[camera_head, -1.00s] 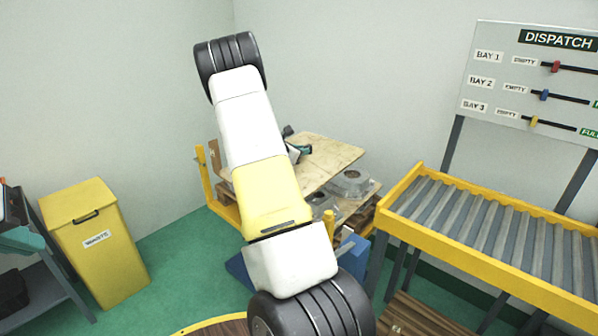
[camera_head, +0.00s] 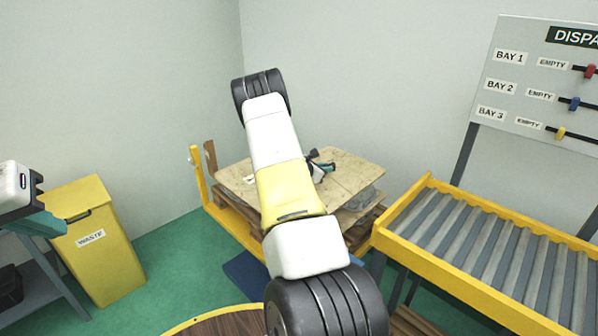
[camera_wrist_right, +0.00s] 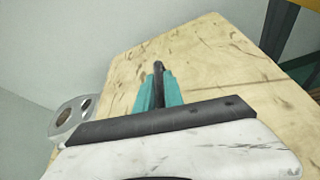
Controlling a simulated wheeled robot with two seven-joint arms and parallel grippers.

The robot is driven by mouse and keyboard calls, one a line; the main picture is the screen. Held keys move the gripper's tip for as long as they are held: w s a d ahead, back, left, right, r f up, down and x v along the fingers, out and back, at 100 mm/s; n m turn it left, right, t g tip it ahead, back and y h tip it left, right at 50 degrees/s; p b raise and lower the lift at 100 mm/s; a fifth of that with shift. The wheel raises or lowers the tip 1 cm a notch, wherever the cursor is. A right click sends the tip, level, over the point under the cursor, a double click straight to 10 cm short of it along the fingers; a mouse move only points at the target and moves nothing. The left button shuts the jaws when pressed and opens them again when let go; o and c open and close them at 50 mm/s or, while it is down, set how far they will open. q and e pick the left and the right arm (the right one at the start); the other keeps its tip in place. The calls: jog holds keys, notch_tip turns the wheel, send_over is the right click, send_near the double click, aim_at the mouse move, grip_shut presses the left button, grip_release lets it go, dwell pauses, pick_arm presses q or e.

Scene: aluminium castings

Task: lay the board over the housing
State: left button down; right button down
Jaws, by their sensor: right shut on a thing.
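The board (camera_head: 352,172) is a pale, stained wooden sheet lying roughly level above the pallet stack. My right gripper (camera_head: 322,168) is shut on it; the board also fills much of the right wrist view (camera_wrist_right: 215,65), with the teal fingers on it. A grey metal housing (camera_head: 366,198) shows only in part, under the board's right front edge; I cannot tell whether they touch. A round metal casting with holes (camera_wrist_right: 70,118) shows beyond the board's left edge in the wrist view. My left gripper (camera_head: 38,224) is at the far left, away from the board; its jaw opening is unclear.
The wooden pallet (camera_head: 368,222) is under the load, with a yellow post (camera_head: 198,172) at its left. A yellow waste bin (camera_head: 92,245) stands left. A yellow-framed roller conveyor (camera_head: 480,250) stands close on the right. A round wooden tabletop (camera_head: 225,323) is in front.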

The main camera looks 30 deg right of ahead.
jog(key=shift+f, duration=2.2)
jog(key=shift+f, duration=0.1)
jog(key=c, duration=1.5)
grip_release()
jog(key=shift+f, duration=0.1)
jog(key=shift+o, duration=0.2)
